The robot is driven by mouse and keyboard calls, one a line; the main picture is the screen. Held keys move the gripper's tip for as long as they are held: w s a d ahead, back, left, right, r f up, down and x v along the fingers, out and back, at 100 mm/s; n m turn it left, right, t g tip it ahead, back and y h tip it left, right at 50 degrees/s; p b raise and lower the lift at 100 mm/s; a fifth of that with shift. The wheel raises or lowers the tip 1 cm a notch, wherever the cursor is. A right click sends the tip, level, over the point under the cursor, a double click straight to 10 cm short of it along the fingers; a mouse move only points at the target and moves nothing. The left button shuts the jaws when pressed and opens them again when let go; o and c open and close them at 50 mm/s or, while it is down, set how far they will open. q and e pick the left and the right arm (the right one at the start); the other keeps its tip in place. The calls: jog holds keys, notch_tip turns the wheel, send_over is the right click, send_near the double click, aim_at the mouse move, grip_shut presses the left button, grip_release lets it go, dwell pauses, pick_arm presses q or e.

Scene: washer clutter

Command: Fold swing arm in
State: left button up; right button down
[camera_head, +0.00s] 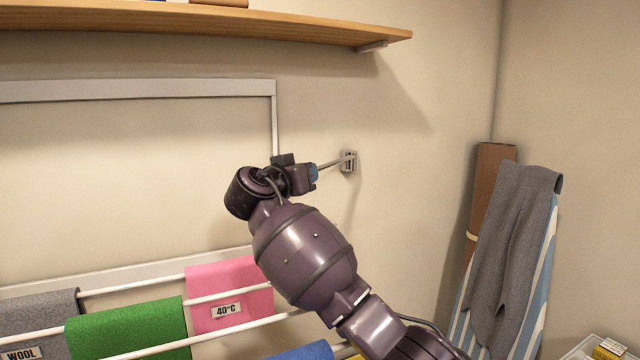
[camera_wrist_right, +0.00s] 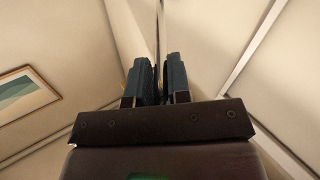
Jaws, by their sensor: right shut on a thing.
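The swing arm (camera_head: 335,163) is a thin metal rod that sticks out from a small wall bracket (camera_head: 348,161). My right gripper (camera_head: 315,172) is shut on the rod a short way out from the bracket, and hides the rest of it in the head view. In the right wrist view the two dark fingers of my right gripper (camera_wrist_right: 161,80) stand close together, with the thin rod (camera_wrist_right: 157,25) rising between them. My left gripper is not in view.
A wooden shelf (camera_head: 200,27) runs above. Below, a drying rack (camera_head: 230,293) holds a pink cloth (camera_head: 229,278), a green cloth (camera_head: 130,328) and a grey one (camera_head: 40,318). An ironing board (camera_head: 540,290) with a grey cloth (camera_head: 512,235) leans at right. The wall around the bracket is clear.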

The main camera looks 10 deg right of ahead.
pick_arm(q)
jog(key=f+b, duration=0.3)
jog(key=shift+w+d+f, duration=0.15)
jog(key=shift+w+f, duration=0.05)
pick_arm(e)
jog(key=w+a+m+g+h, duration=0.1)
jog(key=w, duration=0.1)
jog(key=w+a+m+g+h, duration=0.1)
jog(key=a, duration=0.1)
jog(key=shift+w+a+f+g+h, duration=0.15)
jog(key=shift+w+a+g+h, duration=0.15)
jog(key=shift+w, duration=0.05)
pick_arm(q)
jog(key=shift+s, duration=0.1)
pick_arm(e)
jog(key=c, duration=1.1)
grip_release()
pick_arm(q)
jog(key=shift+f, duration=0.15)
pick_arm(e)
jog(key=v, duration=1)
jog(key=shift+s+a, duration=0.25)
jog(key=shift+a, duration=0.05)
